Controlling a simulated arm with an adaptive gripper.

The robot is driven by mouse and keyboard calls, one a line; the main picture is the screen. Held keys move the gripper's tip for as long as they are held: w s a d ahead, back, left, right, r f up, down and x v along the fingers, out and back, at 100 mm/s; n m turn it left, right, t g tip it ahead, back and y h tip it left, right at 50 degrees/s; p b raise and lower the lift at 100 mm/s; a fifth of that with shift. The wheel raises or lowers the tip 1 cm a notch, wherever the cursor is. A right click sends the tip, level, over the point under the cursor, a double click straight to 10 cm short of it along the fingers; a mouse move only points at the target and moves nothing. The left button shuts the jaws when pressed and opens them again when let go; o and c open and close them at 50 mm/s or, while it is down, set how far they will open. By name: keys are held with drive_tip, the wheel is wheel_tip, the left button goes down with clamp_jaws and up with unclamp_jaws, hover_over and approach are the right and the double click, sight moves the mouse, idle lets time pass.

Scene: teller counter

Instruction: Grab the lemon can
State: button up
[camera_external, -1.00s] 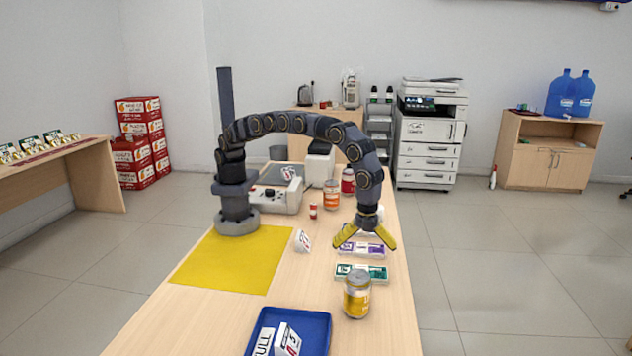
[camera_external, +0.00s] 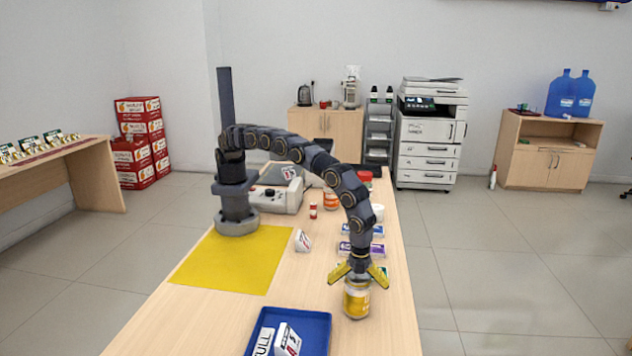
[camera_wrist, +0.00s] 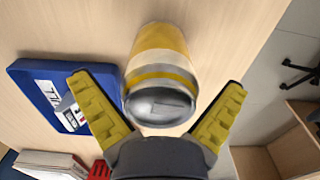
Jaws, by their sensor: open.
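The lemon can (camera_external: 356,300) is yellow with a silver top and stands upright on the counter, right of the blue tray. My gripper (camera_external: 358,271) is directly above it with its yellow fingers spread. The fingers overlap the can's top edge in the external view. In the wrist view the can (camera_wrist: 160,65) shows its silver lid between the open fingers of my gripper (camera_wrist: 160,115), with a gap on each side. Nothing is held.
A blue tray (camera_external: 258,319) with a white box and a label lies left of the can. A yellow mat (camera_external: 232,262), a white-and-red block (camera_external: 303,241), an orange can (camera_external: 331,199) and banknote-like bundles (camera_external: 362,249) lie farther back. The counter's right edge is close to the can.

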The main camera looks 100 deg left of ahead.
drive_tip(key=shift+r, duration=0.1)
drive_tip(key=c, duration=1.1)
drive_tip(key=shift+c, duration=0.2)
